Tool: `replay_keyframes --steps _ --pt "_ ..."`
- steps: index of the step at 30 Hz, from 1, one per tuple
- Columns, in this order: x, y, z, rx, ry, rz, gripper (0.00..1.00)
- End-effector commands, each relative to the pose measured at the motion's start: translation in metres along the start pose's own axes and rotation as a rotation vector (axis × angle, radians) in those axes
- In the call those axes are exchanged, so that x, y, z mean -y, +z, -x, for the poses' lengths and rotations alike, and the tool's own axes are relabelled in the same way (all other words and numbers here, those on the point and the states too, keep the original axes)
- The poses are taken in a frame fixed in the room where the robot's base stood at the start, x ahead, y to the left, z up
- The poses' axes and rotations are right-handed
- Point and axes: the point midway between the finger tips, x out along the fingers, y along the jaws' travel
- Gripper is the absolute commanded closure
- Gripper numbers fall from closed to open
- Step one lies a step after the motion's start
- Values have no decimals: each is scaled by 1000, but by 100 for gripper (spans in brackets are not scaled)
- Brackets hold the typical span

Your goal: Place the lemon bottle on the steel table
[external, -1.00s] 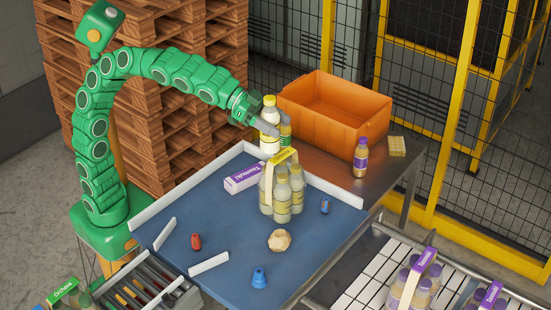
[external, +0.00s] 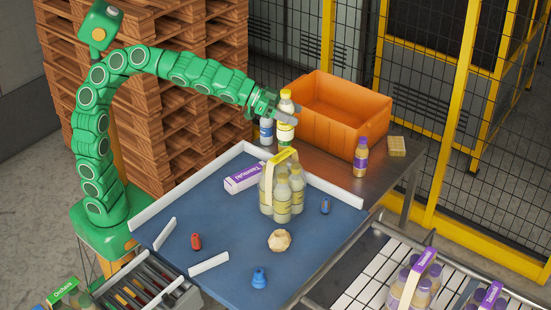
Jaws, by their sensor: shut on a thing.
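The lemon bottle (external: 286,106), pale with a yellow cap, is upright in my gripper (external: 288,114) at the back left of the steel table (external: 340,164). The fingers are shut around its upper part. Its lower end shows over the steel surface behind the white rail. I cannot tell whether its base touches the table, or whether another bottle stands behind it.
A blue-labelled bottle (external: 266,132) stands close on the left. An orange crate (external: 345,133) is close on the right. A bottle pack (external: 282,204) is on the blue surface (external: 220,222).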

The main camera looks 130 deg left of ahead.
Motion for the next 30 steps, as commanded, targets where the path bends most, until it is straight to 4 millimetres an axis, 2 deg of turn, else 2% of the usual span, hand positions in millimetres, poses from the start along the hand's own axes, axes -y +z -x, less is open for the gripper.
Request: replay_keyframes --steps 6,20,30 --pt "29 23 -2 -1 -33 9 79" --pt "80 70 -4 -4 -88 30 79" --pt "118 112 0 3 -133 53 79"
